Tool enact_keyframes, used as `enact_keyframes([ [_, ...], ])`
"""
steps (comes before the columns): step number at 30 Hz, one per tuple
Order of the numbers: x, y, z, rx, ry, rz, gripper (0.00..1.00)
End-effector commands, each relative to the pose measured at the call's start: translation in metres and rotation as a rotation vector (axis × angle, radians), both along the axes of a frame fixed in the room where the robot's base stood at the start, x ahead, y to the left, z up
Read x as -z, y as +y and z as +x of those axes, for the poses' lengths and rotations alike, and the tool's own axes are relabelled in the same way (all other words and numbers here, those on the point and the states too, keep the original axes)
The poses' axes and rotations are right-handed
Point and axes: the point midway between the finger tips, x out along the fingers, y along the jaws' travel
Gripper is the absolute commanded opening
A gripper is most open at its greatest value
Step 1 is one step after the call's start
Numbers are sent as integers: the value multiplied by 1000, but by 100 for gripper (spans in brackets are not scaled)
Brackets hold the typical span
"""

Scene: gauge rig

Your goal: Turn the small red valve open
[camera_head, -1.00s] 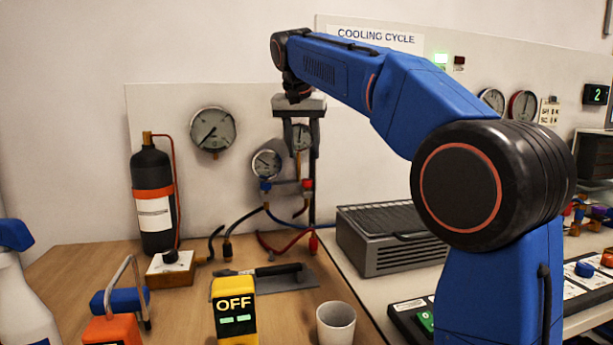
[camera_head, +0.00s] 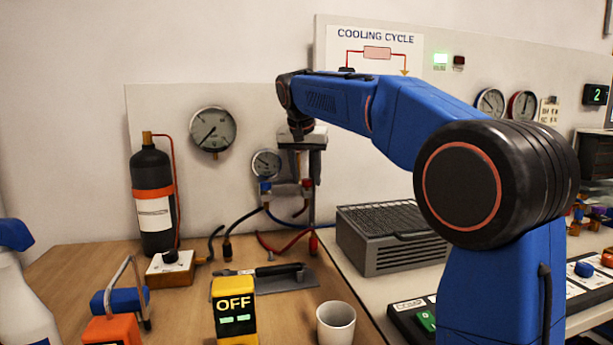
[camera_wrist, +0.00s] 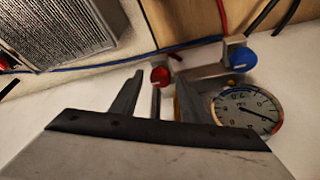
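The small red valve (camera_head: 307,187) is on the right side of the gauge manifold, and it also shows in the wrist view (camera_wrist: 160,76). The blue valve (camera_head: 265,187) is to its left in the head view. My gripper (camera_head: 300,178) is open, pointing down just above the red valve. In the wrist view the knob appears between the two separated fingertips of my gripper (camera_wrist: 160,80). I cannot tell whether the fingers reach around the knob or stop short of it. Nothing is held.
A round gauge (camera_head: 267,163) sits beside my gripper. Blue hose (camera_head: 240,220) and red hose (camera_head: 285,249) hang below the manifold. A grey grille box (camera_head: 390,240) stands to the right. A black cylinder (camera_head: 152,190), a trowel (camera_head: 285,280) and a cup (camera_head: 335,325) stand or lie on the bench.

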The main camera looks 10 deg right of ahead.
Motion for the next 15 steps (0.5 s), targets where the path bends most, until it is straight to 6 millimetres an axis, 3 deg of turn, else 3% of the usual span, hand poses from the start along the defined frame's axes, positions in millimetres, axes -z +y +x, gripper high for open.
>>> enact_keyframes([
  [1,0,0,0,0,0,0,29],
  [4,0,0,0,0,0,0,5],
  [5,0,0,0,0,0,0,2],
  [15,0,-1,0,-37,0,1,2],
])
